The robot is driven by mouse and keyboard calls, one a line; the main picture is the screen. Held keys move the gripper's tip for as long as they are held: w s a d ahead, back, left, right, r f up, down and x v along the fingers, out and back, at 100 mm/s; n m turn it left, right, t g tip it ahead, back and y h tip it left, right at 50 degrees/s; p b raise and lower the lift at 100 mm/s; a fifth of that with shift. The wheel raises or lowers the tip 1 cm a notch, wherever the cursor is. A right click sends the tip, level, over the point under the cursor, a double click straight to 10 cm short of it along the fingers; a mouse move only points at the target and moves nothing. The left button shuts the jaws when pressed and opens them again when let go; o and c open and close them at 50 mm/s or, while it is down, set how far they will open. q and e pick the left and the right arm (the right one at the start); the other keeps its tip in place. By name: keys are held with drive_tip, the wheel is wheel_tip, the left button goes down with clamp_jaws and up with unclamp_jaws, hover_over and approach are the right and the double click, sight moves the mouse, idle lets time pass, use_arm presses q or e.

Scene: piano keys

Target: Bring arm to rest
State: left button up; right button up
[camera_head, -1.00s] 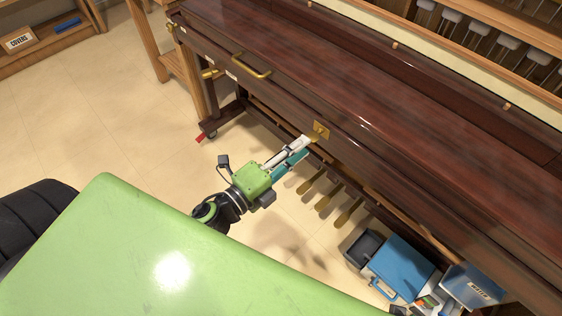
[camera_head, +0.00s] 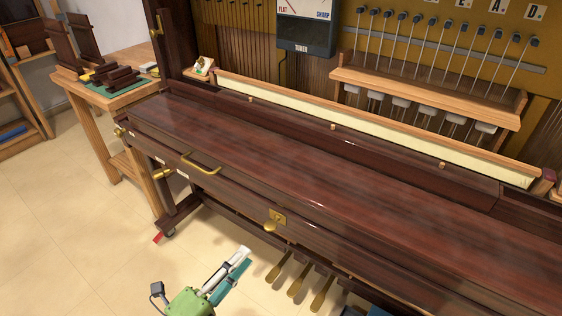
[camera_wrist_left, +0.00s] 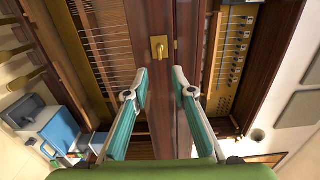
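The piano (camera_head: 330,195) has its long brown lid down flat. A brass lock plate (camera_head: 278,217) with a rounded brass piece (camera_head: 270,227) below it is on its front. My left gripper (camera_head: 246,257) is at the bottom of the head view, in front of the piano and apart from the lock. In the left wrist view its two teal and grey fingers (camera_wrist_left: 160,80) stand apart with nothing between them, and the lock plate (camera_wrist_left: 159,47) shows beyond the tips. My right gripper is not in view.
A brass handle (camera_head: 200,163) sticks out from the piano front. Brass pedals (camera_head: 297,282) are below. A wooden side table (camera_head: 95,110) stands at the left. A blue box (camera_wrist_left: 62,130) shows in the left wrist view. The floor at the left is clear.

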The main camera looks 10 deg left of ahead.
use_arm(q)
drive_tip(key=shift+f, duration=0.1)
